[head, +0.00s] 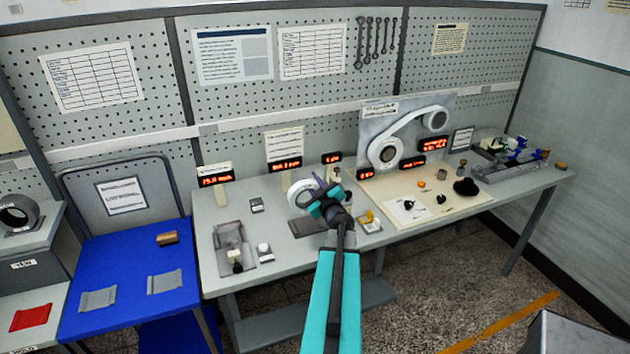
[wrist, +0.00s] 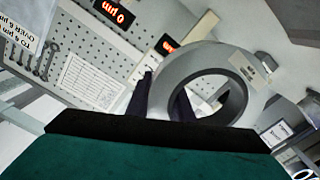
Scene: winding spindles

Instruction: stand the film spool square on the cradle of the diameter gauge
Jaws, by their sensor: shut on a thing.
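The film spool (head: 293,188) is a pale ring with a dark inner bore. My gripper (head: 320,188) is shut on its right side, and the spool is tilted above the bench. In the wrist view the spool (wrist: 172,68) shows as a grey ring with a small label, with one dark finger of my gripper (wrist: 165,98) outside it and the other at its bore. I cannot tell for sure which fixture is the diameter gauge; a dark grey flat fixture (head: 306,229) lies below the spool, partly hidden by my arm. The cradle is not clearly visible.
On the bench (head: 209,225), a grey tray fixture (head: 222,236) stands left. Red displays (head: 215,181) stand along the back. A panel with a belt and two rollers (head: 387,151) stands right, with small parts before it. A blue table (head: 110,250) adjoins at left.

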